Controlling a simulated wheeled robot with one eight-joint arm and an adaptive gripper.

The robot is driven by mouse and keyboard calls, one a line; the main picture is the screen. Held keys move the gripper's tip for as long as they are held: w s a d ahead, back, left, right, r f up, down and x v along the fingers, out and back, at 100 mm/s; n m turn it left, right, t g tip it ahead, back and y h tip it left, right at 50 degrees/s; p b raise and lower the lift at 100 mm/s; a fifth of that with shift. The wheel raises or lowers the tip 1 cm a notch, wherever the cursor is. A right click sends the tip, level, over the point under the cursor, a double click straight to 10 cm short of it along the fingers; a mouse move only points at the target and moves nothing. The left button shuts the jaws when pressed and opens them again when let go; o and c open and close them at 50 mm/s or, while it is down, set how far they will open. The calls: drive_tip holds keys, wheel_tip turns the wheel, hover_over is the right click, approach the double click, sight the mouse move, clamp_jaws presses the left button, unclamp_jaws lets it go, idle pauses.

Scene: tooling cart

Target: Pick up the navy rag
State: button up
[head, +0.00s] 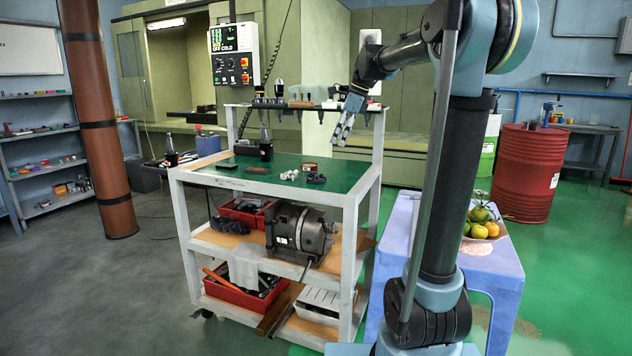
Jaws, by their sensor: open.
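A small dark crumpled thing, which looks like the navy rag (316,179), lies on the green top of the white tooling cart (235,183), near its front right. It is small in the picture, so its folds are not clear. My gripper (342,138) is open and empty, pointing down. In the picture it is above and to the right of the rag, apart from it, in front of the cart's raised rear shelf.
Beside the rag lie silvery pieces (289,174) and a small reddish-brown item (310,167). A dark tool holder (266,150) stands at the back left. The raised shelf (373,107) holds more tooling. A blue table (488,265) with a fruit plate stands right.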

drive_tip(key=w+a+r+m, duration=0.1)
drive_tip(key=w+a+m, duration=0.1)
drive_tip(key=w, duration=0.1)
hover_over(317, 173)
drive_tip(key=d, duration=0.2)
drive_tip(key=f, duration=1)
drive_tip(key=shift+s+d+f, duration=0.1)
drive_tip(key=shift+s+d, duration=0.05)
drive_tip(key=shift+s, duration=0.2)
drive_tip(key=shift+s+x, duration=0.2)
drive_tip(key=shift+x, duration=2.8)
drive_tip(key=c, duration=1.1)
